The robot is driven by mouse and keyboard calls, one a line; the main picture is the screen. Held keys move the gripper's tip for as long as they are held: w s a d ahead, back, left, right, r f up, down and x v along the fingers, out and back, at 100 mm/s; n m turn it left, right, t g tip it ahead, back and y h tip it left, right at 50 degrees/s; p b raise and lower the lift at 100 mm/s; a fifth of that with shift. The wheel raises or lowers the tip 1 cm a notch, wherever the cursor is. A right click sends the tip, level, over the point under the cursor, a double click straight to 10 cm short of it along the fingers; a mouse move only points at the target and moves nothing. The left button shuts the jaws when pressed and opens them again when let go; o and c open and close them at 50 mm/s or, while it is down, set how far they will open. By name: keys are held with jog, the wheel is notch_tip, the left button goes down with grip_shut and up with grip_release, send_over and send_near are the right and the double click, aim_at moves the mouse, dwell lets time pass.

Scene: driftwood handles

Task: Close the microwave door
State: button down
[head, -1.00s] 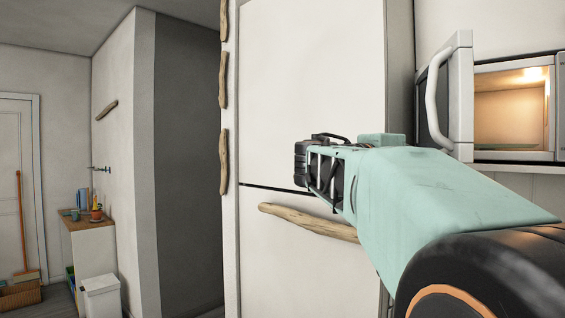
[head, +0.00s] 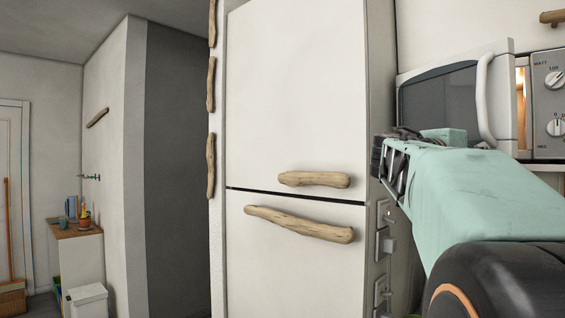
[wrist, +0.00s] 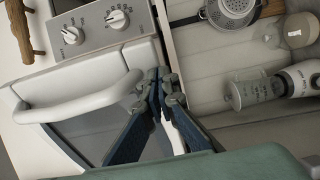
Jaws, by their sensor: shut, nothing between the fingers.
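The microwave (head: 545,110) stands at the right in the head view, with its door (head: 408,112) partly open. A narrow strip of the lit interior (head: 522,90) shows between the door and the control panel. The door's white curved handle (head: 485,100) is on the side by that gap and also shows in the wrist view (wrist: 85,103).
A white fridge (head: 295,100) with driftwood handles (head: 300,223) stands left of the microwave. The wrist view shows a blender (wrist: 262,90) and a strainer (wrist: 232,10) beside the microwave.

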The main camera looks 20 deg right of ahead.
jog(key=d+n+t+p, duration=0.1)
jog(key=d, duration=0.9)
jog(key=shift+w+t, duration=0.2)
jog(key=shift+t, duration=0.2)
jog(key=shift+d, duration=0.1)
